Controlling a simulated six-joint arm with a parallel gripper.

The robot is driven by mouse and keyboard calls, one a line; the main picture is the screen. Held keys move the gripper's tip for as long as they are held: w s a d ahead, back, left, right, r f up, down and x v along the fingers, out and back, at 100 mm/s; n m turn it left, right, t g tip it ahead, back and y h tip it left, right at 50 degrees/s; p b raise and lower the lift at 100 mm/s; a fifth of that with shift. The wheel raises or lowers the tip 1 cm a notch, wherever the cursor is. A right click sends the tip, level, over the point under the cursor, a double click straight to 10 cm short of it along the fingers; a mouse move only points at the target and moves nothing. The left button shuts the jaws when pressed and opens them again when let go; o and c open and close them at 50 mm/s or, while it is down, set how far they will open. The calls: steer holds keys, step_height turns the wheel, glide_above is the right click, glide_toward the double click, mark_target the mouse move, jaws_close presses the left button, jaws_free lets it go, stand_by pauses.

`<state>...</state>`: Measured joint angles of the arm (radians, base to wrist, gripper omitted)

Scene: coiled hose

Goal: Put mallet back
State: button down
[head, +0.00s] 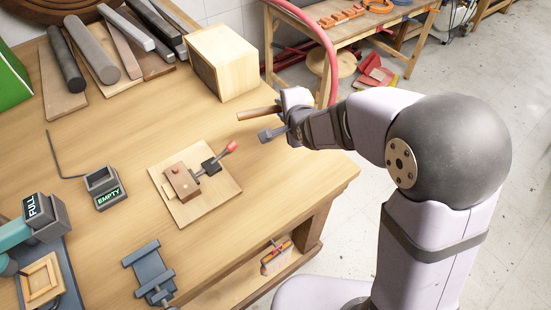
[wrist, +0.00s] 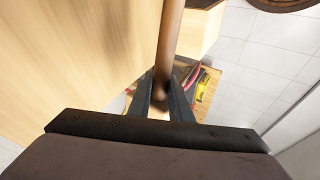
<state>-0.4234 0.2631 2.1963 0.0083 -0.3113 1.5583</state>
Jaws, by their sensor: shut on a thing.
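The mallet's brown round handle (head: 257,113) sticks out to the left of my gripper (head: 282,122) in the head view. In the wrist view the handle (wrist: 170,45) runs up the picture from between the two dark fingers (wrist: 163,97). My gripper is shut on it and holds it up, near the right edge of the workbench. I cannot clearly make out the mallet's head; the gripper and wrist hide part of that area.
A wooden block (head: 222,62) stands on the workbench (head: 300,185) behind my gripper. A wooden board with a red-tipped lever clamp (head: 190,182) lies in front. Bars and planks (head: 98,52) lie at the back left. A small EMPTY bin (head: 104,188) and a blue-grey vise (head: 150,272) are at left and front.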

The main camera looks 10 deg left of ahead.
steer(key=s+a+f+n+g+y, duration=0.2)
steer(key=s+a+f+n+y, duration=0.1)
steer(key=s+a+f+n, duration=0.1)
steer(key=shift+s+a+f, duration=0.35)
steer(key=shift+s+a, duration=0.15)
steer(key=shift+s, duration=0.6)
steer(key=shift+f, duration=0.1)
steer(key=shift+f, duration=2.8)
steer(key=shift+f, duration=0.1)
steer(key=shift+f, duration=2)
